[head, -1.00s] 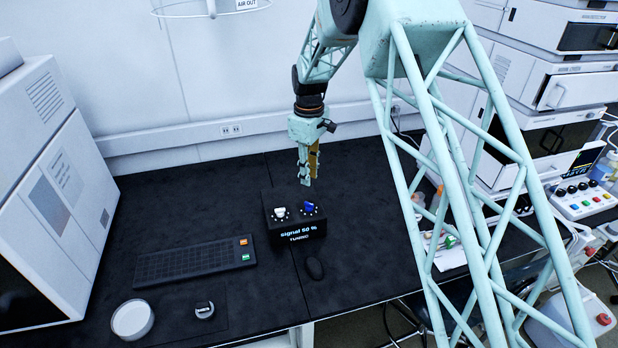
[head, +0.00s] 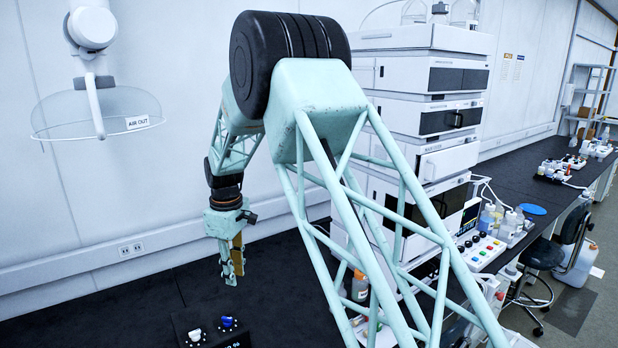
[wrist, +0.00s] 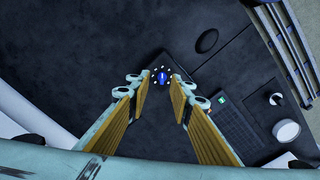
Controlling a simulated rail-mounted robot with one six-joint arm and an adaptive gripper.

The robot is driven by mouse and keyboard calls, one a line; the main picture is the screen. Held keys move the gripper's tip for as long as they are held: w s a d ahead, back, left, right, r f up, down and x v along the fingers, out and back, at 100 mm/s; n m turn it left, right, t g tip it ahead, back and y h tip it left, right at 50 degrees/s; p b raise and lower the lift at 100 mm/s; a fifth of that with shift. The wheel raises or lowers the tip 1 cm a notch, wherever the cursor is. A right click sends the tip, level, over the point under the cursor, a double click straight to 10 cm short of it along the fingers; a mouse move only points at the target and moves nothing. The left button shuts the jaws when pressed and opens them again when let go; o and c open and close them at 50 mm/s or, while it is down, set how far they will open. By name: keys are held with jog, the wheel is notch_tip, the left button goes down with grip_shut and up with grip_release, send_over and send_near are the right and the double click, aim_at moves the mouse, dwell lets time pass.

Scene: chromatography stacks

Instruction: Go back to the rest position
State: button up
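My gripper (head: 232,268) hangs pointing down above the black bench in the head view, a little above and behind the small black control box (head: 205,330). The box has a white knob (head: 196,335) and a blue knob (head: 228,322); its lower part is cut off by the frame edge. In the wrist view the two yellow-padded fingers of my gripper (wrist: 160,100) stand apart with nothing between them. The blue knob (wrist: 162,76) shows beyond the fingertips, apart from them.
A tall stack of white instruments (head: 425,110) stands right of my arm. An air-out hood (head: 95,110) hangs at the upper left. A keypad (wrist: 232,115), a dark mouse-like object (wrist: 207,41) and a white round dish (wrist: 286,132) lie on the bench.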

jog(key=s+d+r+m+t+b, duration=0.1)
jog(key=s+d+r+m, duration=0.1)
jog(key=s+d+r, duration=0.55)
jog(key=s+d+r+m+b, duration=0.1)
jog(key=s+d+r+m, duration=0.25)
jog(key=d+r, duration=0.6)
jog(key=s+d+r+m+t+b, duration=0.1)
jog(key=s+d+r+b, duration=0.1)
jog(key=s+d+r, duration=0.65)
jog(key=s+d+f+m+b, duration=0.1)
jog(key=s+d+m, duration=0.1)
jog(key=s+d, duration=0.4)
jog(key=s+d+f+m+t+b, duration=0.1)
jog(key=s+d, duration=0.5)
jog(key=s, duration=1)
jog(key=s+d+f+m+b, duration=0.1)
jog(key=s+d+f+m, duration=0.2)
jog(key=s, duration=0.8)
jog(key=shift+d+m+t, duration=0.3)
jog(key=shift+d+m, duration=0.75)
jog(key=shift+d, duration=0.8)
jog(key=shift+w+r, duration=0.1)
jog(key=shift+r, duration=0.1)
